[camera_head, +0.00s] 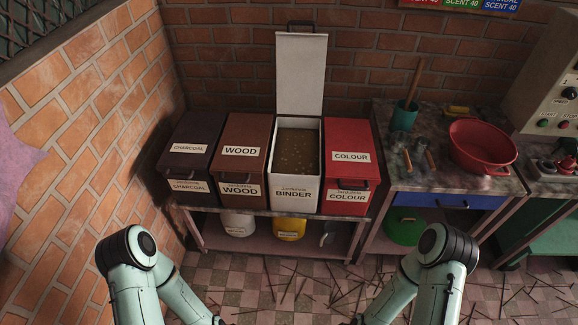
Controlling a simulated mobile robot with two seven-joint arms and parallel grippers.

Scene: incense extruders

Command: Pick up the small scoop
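Two scoop-like tools with wooden handles lie side by side on the worktop at the right, in front of a teal cup. The left one (407,159) and the right one (430,159) both have greyish metal heads toward the back. They are too small in view to tell for sure which is the small scoop. Both of my forearms come in at the bottom, one on each side, well in front of the worktop. My grippers are out of view below the bottom edge.
The teal cup (404,116) holds a wooden stick. A red basin (480,147) stands right of the tools. Charcoal, wood, binder and colour bins stand left; the binder bin (296,190) has its lid raised. Thin sticks litter the tiled floor.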

